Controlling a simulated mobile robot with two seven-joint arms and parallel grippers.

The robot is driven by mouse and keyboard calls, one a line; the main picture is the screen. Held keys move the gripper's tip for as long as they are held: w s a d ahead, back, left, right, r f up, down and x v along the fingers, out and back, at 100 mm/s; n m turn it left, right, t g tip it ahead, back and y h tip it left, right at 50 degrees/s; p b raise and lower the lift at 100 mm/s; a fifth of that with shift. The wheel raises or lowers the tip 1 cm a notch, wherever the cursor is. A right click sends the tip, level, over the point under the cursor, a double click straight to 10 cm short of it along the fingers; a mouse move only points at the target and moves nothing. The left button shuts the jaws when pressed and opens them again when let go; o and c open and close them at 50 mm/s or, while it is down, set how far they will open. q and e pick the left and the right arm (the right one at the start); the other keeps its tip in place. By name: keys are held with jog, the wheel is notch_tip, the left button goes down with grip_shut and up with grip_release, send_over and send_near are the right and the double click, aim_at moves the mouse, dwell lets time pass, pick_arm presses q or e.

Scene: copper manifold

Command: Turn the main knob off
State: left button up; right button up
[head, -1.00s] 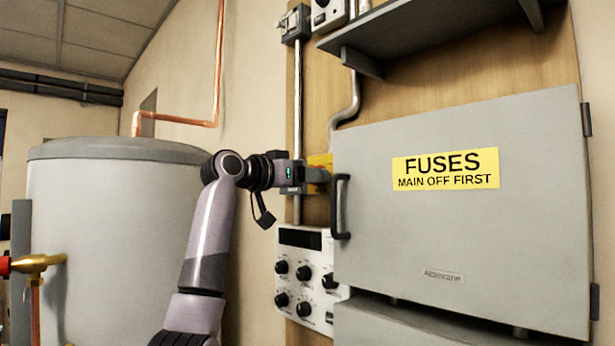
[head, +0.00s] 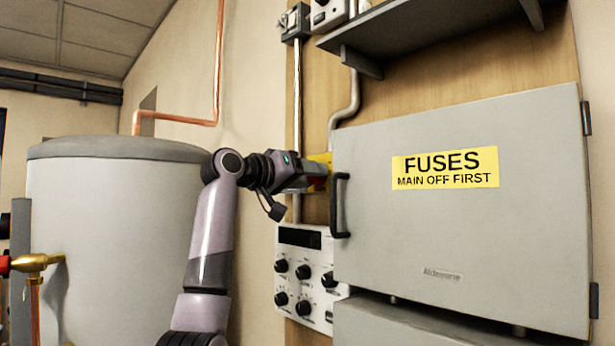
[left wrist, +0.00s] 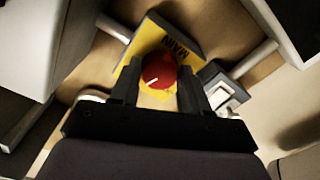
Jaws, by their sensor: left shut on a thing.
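The main knob is a red round knob (left wrist: 160,71) with a white pointer line, on a yellow plate marked MAIN (left wrist: 172,45). In the left wrist view the knob sits between the fingers of my left gripper (left wrist: 160,85), which is shut on it. The pointer line runs toward the lower left in that view. In the head view my left gripper (head: 318,172) reaches from the left to the yellow plate (head: 322,158), beside the fuse door's edge. It hides the knob there. My right gripper is not in view.
A grey fuse door (head: 460,240) with a black handle (head: 340,205) stands close right of my gripper. A white panel with several black dials (head: 305,272) is below, a dark shelf (head: 430,30) above. A grey tank (head: 110,230) stands left.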

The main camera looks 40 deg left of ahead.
pick_arm(q)
jog(key=n, duration=1.2)
jog(key=shift+r+n, duration=0.15)
jog(key=shift+n, duration=0.25)
dwell(0.3)
jog(key=o, duration=1)
jog(key=shift+o, duration=0.2)
jog(key=s+b, duration=0.2)
jog(key=s, duration=0.5)
jog(key=shift+s+a+b, duration=0.15)
jog(key=shift+a+b, duration=0.15)
jog(key=shift+b, duration=0.1)
